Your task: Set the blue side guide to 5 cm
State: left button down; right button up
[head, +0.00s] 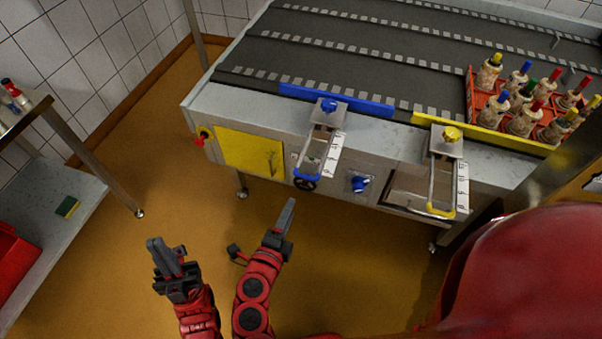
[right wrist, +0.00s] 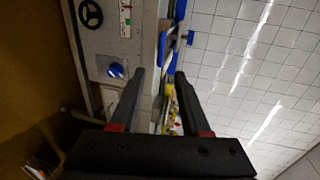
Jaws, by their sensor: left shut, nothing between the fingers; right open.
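The blue side guide (head: 360,104) is a long bar along the front edge of the conveyor. Its bracket carries a blue clamp knob (head: 328,105) on top, a white scale (head: 333,155) and a blue-ended handle bar beside a dark handwheel (head: 305,184). The setting on the scale is too small to read. My left gripper (head: 165,252) is shut and empty, over the floor at lower left. My right gripper (head: 287,218) is open and empty, in front of and below the conveyor's front panel. In the right wrist view its fingers (right wrist: 163,85) stand apart with nothing between them.
A yellow side guide (head: 485,131) with a yellow knob (head: 452,134) stands further right. A blue knob (head: 359,184) is on the front panel, also in the right wrist view (right wrist: 116,70). A red crate (head: 470,92) of bottles stands on the conveyor. A steel table (head: 62,190) is at left.

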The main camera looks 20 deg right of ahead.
jog(key=p+x, duration=0.1)
jog(key=x, duration=1.6)
jog(key=shift+d+p, duration=0.2)
jog(key=shift+p, duration=0.15)
jog(key=shift+r, duration=0.15)
grip_shut()
dwell(0.3)
